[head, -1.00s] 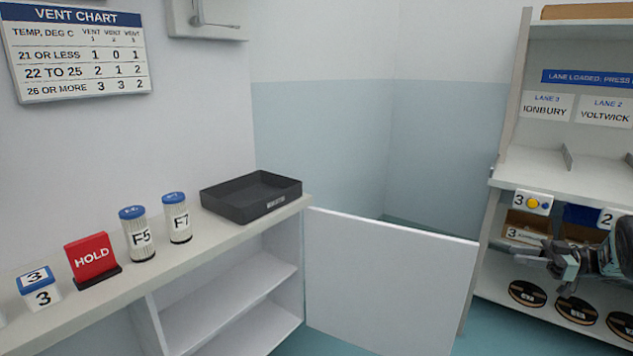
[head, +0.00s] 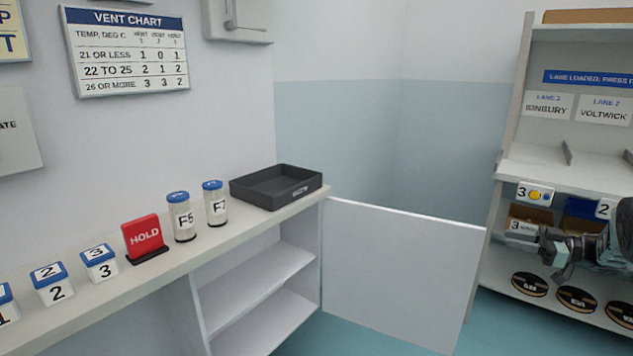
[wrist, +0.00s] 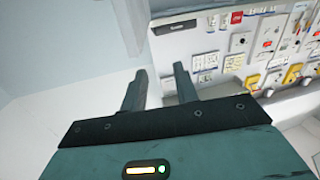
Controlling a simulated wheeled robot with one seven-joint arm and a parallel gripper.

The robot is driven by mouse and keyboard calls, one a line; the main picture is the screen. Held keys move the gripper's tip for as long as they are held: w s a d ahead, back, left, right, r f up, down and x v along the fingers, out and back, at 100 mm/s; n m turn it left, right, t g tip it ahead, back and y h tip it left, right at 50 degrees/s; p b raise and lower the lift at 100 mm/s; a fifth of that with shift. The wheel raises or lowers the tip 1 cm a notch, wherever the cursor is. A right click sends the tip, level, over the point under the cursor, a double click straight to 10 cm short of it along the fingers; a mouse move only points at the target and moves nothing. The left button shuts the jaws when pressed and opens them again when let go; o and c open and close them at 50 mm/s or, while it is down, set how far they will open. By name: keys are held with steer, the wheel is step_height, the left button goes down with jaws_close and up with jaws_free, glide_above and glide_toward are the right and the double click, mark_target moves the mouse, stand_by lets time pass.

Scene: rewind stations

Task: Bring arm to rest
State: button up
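My gripper (head: 556,262) is at the right of the head view, held out in front of the right-hand shelf unit. In the wrist view its two dark fingers (wrist: 161,90) stand apart with a gap between them and nothing in the gap. A green light and a yellow-white bar show on the gripper's body. The gripper touches nothing that I can make out.
A counter (head: 155,270) at left holds a black tray (head: 276,190), canisters, a red HOLD sign (head: 144,237) and numbered blocks. A white cabinet door (head: 400,270) stands open into the room. The shelf unit (head: 565,178) at right holds bins and dark reels.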

steer(key=w+a+r+m+t+h, duration=0.2)
steer(key=w+r+m+t+h, duration=0.2)
steer(key=r+h, duration=0.2)
steer(key=w+a+r+m+t+h, duration=0.2)
steer(key=w+r+m+t+h, duration=0.25)
steer(key=r+h, duration=0.2)
steer(key=s+a+f+m+g+h, duration=0.1)
steer(key=s+a+f+m+g, duration=0.3)
steer(key=s, duration=1)
steer(key=s+a+f+n+g+h, duration=0.1)
steer(key=s+a+f+g, duration=0.1)
steer(key=s+a+g, duration=0.8)
steer(key=s+a+f+m+h, duration=0.1)
steer(key=s+a+f+m, duration=0.15)
steer(key=s, duration=1.45)
steer(key=s+a+f+n+g+b, duration=0.1)
steer(key=s+a+f+n+b, duration=0.4)
steer(key=a, duration=0.4)
steer(key=s+a+f+n+g+b, duration=0.2)
steer(key=s+a+n+b, duration=0.1)
steer(key=s+a+b, duration=0.45)
step_height(320, 180, up, 26)
steer(key=a+p, duration=0.1)
steer(key=p, duration=2.8)
steer(key=shift+a+r, duration=0.2)
steer(key=shift+r, duration=0.05)
